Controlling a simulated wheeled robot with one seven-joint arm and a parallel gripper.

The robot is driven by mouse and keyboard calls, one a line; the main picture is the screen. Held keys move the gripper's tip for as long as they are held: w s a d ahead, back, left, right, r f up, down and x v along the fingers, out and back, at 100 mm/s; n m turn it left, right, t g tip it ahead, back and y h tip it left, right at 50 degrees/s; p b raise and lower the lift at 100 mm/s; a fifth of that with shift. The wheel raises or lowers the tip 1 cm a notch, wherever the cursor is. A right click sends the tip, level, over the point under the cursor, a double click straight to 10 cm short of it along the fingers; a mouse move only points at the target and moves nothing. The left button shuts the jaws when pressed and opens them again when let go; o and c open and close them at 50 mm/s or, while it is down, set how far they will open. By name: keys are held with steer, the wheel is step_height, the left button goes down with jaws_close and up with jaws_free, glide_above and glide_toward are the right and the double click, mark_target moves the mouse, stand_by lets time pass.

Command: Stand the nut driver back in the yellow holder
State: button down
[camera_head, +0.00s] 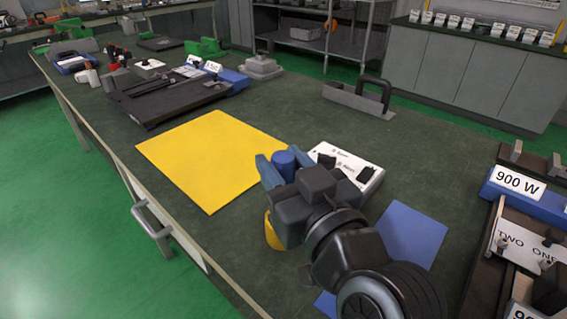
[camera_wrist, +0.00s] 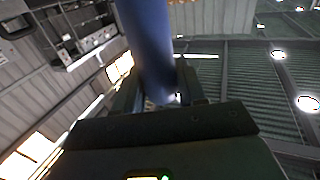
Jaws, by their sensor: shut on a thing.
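My gripper (camera_head: 286,172) is shut on the nut driver's blue handle (camera_head: 284,159), above the bench at the front middle. The blue handle also shows, blurred, between the fingers in the wrist view (camera_wrist: 150,45). The yellow holder (camera_head: 272,236) shows only as a curved yellow edge beside and below my gripper. My arm hides most of the holder. The nut driver's lower end is hidden, so I cannot tell whether it is in the holder.
A yellow mat (camera_head: 205,155) lies left of my gripper. A white switch box (camera_head: 352,168) stands close behind it, and a blue mat (camera_head: 410,232) lies to the right. A 900 W unit (camera_head: 520,190) is at the far right.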

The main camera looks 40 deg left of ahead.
steer(key=shift+f+b, duration=0.4)
steer(key=shift+f, duration=0.05)
steer(key=c, duration=0.6)
jaws_free()
steer(key=shift+o, duration=0.2)
steer(key=shift+f, duration=0.15)
steer(key=b+v, duration=0.1)
steer(key=v, duration=0.7)
steer(key=shift+s, duration=0.1)
